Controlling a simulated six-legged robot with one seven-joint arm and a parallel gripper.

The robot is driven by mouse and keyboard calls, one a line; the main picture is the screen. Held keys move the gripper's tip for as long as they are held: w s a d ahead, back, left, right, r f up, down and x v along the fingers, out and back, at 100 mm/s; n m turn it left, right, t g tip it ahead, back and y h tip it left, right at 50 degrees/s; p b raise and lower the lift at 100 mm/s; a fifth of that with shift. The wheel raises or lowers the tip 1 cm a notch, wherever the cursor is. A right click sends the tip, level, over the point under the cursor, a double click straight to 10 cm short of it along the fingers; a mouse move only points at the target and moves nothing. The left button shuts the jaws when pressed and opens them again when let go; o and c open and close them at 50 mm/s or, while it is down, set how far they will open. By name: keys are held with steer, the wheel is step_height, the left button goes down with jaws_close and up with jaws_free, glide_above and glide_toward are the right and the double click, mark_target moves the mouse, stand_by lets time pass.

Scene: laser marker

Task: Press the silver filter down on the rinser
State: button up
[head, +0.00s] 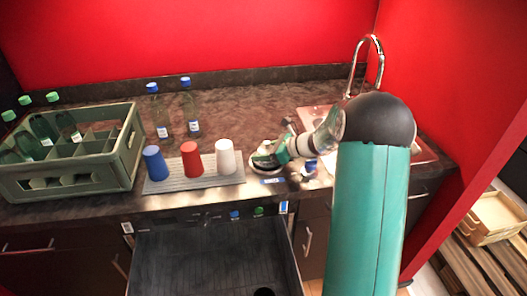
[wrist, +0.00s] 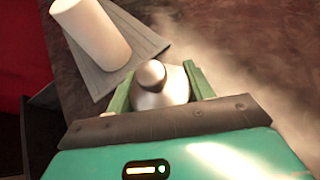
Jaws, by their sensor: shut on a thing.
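The silver filter (wrist: 163,92), with a rounded knob, sits between the two green fingers of my gripper (wrist: 157,78) in the wrist view. My gripper is shut on it. In the head view my gripper (head: 268,155) is low over the counter, right of the white cup. A round, pale-rimmed thing (head: 266,171) lies right under it and looks like the rinser. My gripper covers most of it, so I cannot tell how far down the filter is pressed. A whitish haze spreads over the counter right of the filter in the wrist view.
A white cup (head: 225,157), a red cup (head: 191,160) and a blue cup (head: 154,163) stand upside down on a grey ribbed mat (head: 172,185). A green bottle crate (head: 120,160) is at left, two bottles behind the cups. A sink with a tap (head: 377,60) is at right. An open drawer (head: 210,250) is below.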

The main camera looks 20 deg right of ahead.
steer(key=shift+f, duration=0.5)
stand_by(0.9)
steer(key=shift+r, duration=4.55)
